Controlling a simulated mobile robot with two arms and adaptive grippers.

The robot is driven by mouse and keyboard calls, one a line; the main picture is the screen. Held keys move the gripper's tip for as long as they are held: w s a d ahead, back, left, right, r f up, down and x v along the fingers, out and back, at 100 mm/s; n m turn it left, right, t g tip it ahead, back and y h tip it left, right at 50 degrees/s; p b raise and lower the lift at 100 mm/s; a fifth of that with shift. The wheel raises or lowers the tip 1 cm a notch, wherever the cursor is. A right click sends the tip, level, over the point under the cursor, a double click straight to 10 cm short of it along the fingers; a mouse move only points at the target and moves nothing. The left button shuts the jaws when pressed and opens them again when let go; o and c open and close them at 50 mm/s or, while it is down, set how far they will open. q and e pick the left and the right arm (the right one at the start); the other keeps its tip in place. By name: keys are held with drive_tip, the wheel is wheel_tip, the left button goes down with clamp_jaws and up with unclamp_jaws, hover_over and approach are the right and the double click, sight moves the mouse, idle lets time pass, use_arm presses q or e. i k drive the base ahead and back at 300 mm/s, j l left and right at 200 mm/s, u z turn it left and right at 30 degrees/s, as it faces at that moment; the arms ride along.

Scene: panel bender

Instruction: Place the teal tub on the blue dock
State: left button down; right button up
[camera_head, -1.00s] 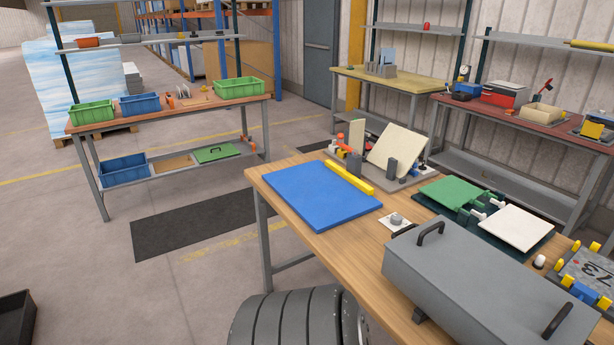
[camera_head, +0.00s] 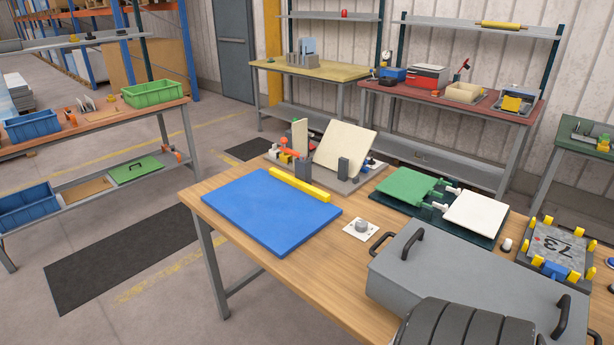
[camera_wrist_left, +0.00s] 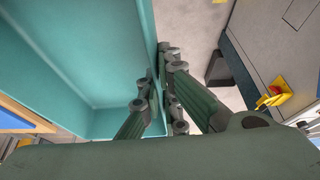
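The teal tub (camera_wrist_left: 85,60) fills the left half of the left wrist view. My left gripper (camera_wrist_left: 158,85) has one finger inside and one outside the tub's wall and is shut on it. The tub's far side and underside are hidden, and the head view does not show the tub or my left gripper. The blue dock is a flat blue plate (camera_head: 268,208) on the wooden bench's left end in the head view. A yellow bar (camera_head: 300,184) runs along its back edge. The plate's top is bare. My right gripper is in neither view.
A fixture with a tilted cream panel (camera_head: 344,146) stands behind the dock. A small white plate with a knob (camera_head: 361,229) lies to its right. Green and white panels (camera_head: 478,219) and a large grey handled case (camera_head: 470,285) occupy the bench's right part. Floor left of the bench is open.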

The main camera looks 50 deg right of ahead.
sight(267, 210)
drive_tip(key=i+l+z, duration=0.1)
drive_tip(key=i+z, duration=0.35)
drive_tip(key=i+j+z, duration=0.1)
drive_tip(key=i+z, duration=0.35)
drive_tip(key=i+l+z, duration=0.15)
drive_tip(key=z, duration=0.2)
drive_tip(key=i+l+z, duration=0.2)
drive_tip(key=z, duration=0.15)
drive_tip(key=i+l+z, duration=0.3)
drive_tip(key=k+j, duration=0.1)
